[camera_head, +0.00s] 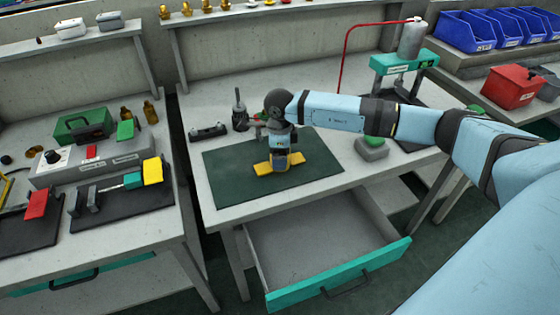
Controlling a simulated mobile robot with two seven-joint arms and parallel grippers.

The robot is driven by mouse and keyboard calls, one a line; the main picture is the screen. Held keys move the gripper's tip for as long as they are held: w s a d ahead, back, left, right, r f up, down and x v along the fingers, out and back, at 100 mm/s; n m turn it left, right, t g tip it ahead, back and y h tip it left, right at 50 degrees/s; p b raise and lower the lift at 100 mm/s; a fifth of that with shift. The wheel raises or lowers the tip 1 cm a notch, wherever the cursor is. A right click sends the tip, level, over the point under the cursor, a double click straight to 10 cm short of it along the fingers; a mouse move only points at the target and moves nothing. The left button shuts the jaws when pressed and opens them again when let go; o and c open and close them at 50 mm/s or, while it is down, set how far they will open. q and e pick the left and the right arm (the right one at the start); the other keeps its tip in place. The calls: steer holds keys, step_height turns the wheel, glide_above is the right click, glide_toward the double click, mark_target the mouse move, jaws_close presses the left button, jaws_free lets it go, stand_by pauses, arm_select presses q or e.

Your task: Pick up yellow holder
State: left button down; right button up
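The yellow holder (263,168) lies on the dark green mat (318,168) on the middle bench. Yellow parts of it show on both sides of my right gripper (280,160). My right arm reaches in from the right, and the gripper points down directly over the holder's middle. The gripper hides the middle of the holder and its own fingertips, so I cannot tell whether the fingers are open or closed on it. The holder appears to rest on the mat. My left gripper is not in view.
An open, empty drawer (320,240) juts out below the mat. A dark clamp-like tool (240,112) and a black bar (208,132) stand behind the mat. A green press (404,62) is at the back right. The mat's left part is clear.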

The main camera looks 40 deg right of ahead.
steer(key=c, duration=1.1)
steer(key=shift+o, duration=0.2)
steer(key=shift+r, duration=0.1)
